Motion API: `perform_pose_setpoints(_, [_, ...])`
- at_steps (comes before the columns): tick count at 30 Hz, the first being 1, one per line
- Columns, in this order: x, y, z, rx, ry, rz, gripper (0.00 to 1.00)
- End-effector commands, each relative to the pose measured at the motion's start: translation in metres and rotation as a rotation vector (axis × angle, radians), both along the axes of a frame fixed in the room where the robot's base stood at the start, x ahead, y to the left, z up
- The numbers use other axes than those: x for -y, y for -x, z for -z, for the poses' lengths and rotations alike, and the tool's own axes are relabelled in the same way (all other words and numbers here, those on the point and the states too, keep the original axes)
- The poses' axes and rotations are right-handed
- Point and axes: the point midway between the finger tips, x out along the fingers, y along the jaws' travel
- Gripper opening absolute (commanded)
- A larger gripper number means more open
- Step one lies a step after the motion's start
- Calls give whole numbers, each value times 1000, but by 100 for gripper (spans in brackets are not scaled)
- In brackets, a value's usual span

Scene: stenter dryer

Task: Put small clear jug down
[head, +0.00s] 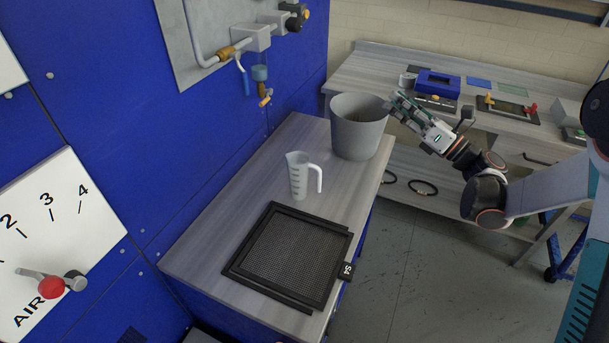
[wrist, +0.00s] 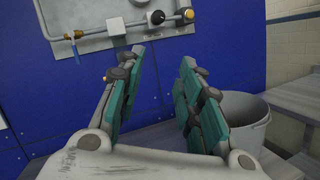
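The small clear jug (head: 299,176) stands upright on the grey wood-look counter (head: 210,243), its handle to the right. It is apart from my gripper. My gripper (head: 393,103) is up at the right, near the rim of the grey bucket. In the wrist view my gripper (wrist: 163,75) has its two green-padded fingers spread apart with nothing between them. The jug does not show in the wrist view.
A grey bucket (head: 357,127) stands behind the jug, and a black mesh filter frame (head: 290,255) lies in front of it. A blue wall (head: 110,110) with valves and pipes borders the counter's left. A second bench (head: 400,62) holds several items.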

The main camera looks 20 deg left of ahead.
Motion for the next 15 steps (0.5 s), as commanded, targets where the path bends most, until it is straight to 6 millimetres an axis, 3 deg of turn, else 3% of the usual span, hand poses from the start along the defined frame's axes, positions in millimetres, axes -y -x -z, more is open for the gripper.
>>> perform_pose_setpoints(1, [-8,7,31,54,54,-55,33])
perform_pose_setpoints(3, [-18,22,72,134,129,-138,33])
perform_pose_setpoints(9, [-29,65,169,302,274,-345,33])
perform_pose_setpoints(12, [-29,80,199,348,312,-412,33])
perform_pose_setpoints(15, [-29,89,215,374,329,-450,33])
